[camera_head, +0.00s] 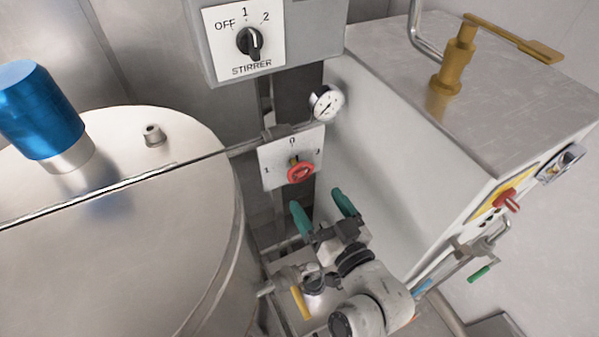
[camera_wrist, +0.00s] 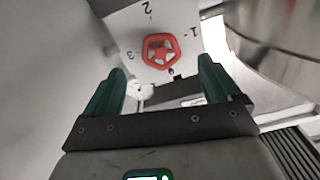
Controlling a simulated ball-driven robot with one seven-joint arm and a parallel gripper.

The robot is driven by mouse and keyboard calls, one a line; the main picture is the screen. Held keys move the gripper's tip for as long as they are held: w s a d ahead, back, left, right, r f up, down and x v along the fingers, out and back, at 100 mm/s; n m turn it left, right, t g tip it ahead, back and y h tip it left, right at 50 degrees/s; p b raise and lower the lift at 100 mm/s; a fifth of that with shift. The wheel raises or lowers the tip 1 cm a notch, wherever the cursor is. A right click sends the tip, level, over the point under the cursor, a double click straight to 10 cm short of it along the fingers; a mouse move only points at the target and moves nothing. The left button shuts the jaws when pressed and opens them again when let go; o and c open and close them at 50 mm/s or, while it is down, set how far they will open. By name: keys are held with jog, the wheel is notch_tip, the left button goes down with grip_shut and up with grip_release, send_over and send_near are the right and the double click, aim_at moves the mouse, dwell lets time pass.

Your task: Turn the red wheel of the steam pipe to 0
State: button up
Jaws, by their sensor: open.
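The red wheel (camera_head: 300,172) sits on a white dial plate (camera_head: 275,165) below the stirrer switch. In the head view, 0 is at the plate's top, 1 at left and 3 at right. The wheel (camera_wrist: 161,50) also shows in the wrist view, where the plate appears inverted with 2 at the top. Which number the wheel is set to, I cannot tell. My gripper (camera_head: 322,211) is open and empty, just below and right of the wheel in the head view. In the wrist view its green fingers (camera_wrist: 161,66) stand apart, the wheel showing between and beyond them.
A round pressure gauge (camera_head: 326,103) is at the plate's upper right. The stirrer box (camera_head: 305,45) hangs above. A large steel drum (camera_head: 130,240) with a blue cylinder (camera_head: 40,110) stands left. A steel cabinet (camera_head: 480,110) with a brass tap (camera_head: 458,62) stands close on the right.

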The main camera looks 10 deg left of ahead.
aim_at(301, 177)
jog(key=p+x, duration=0.2)
jog(key=x, duration=0.7)
jog(key=shift+w+a+p, duration=0.1)
jog(key=shift+p, duration=0.25)
jog(key=c, duration=1)
jog(key=shift+o, duration=0.2)
jog(key=shift+m, duration=0.6)
jog(key=o, duration=1)
jog(key=shift+c, duration=0.2)
